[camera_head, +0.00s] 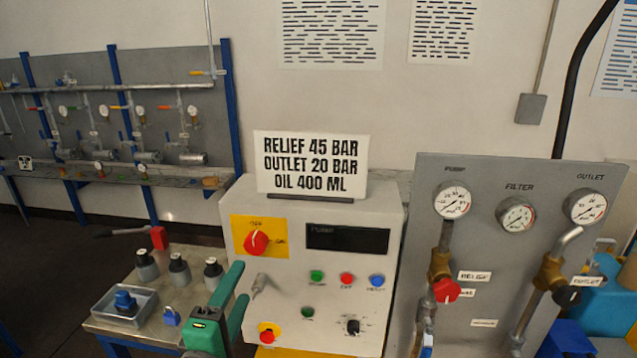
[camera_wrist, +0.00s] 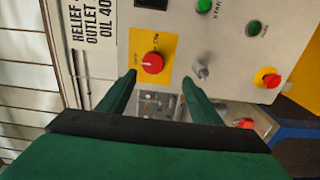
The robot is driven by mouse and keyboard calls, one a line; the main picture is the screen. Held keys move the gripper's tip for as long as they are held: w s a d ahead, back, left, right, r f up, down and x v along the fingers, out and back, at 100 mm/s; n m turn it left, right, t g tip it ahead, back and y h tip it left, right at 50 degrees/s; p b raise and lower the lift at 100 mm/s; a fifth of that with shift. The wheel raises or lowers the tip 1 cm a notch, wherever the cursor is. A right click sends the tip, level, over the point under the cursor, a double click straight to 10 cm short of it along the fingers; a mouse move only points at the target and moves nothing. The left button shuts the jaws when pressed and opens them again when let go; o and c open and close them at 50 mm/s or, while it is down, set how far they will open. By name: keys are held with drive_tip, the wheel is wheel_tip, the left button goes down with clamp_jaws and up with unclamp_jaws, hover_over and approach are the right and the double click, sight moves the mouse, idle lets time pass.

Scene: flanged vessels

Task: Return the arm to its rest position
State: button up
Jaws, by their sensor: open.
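My gripper (camera_head: 240,282) is green and shows at the lower middle of the head view, in front of the control cabinet (camera_head: 385,215). Its two fingers are apart with nothing held between them. In the wrist view the fingers of my gripper (camera_wrist: 160,80) point at the cabinet front. The red rotary switch (camera_wrist: 152,63) on its yellow plate appears between and just beyond the fingertips. The same red switch (camera_head: 256,242) is above the gripper in the head view. I cannot tell the exact gap to the panel. Most of my arm is out of view.
A side table (camera_head: 110,328) at left holds a grey tray (camera_head: 146,306), several dark-capped bottles (camera_head: 179,268) and a red object (camera_head: 158,237). A gauge panel (camera_head: 510,262) with valves stands right of the cabinet. A red emergency button (camera_head: 268,334) is close to the gripper.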

drive_tip(key=s+d+f+m+g+y, duration=0.1)
drive_tip(key=s+d+f+m, duration=0.15)
drive_tip(key=f, duration=0.55)
drive_tip(key=s+d+f+m+y, duration=0.1)
drive_tip(key=s+d+f+m, duration=0.2)
drive_tip(key=f, duration=0.6)
drive_tip(key=s+d+f+m+g, duration=0.1)
drive_tip(key=s+d+f, duration=0.25)
drive_tip(key=f, duration=0.45)
drive_tip(key=s+d+f+m, duration=0.2)
drive_tip(key=s+d+m, duration=0.1)
drive_tip(key=s, duration=0.5)
drive_tip(key=s+d+f+m+h, duration=0.1)
drive_tip(key=s+d+m, duration=0.3)
drive_tip(key=s, duration=0.5)
drive_tip(key=s+d+f+m, duration=0.2)
drive_tip(key=s+d+m, duration=0.1)
drive_tip(key=s, duration=0.5)
drive_tip(key=shift+s+d+f+m+h, duration=0.2)
drive_tip(key=shift+d+f+m+h, duration=0.15)
drive_tip(key=shift+m, duration=0.2)
drive_tip(key=shift+s, duration=0.1)
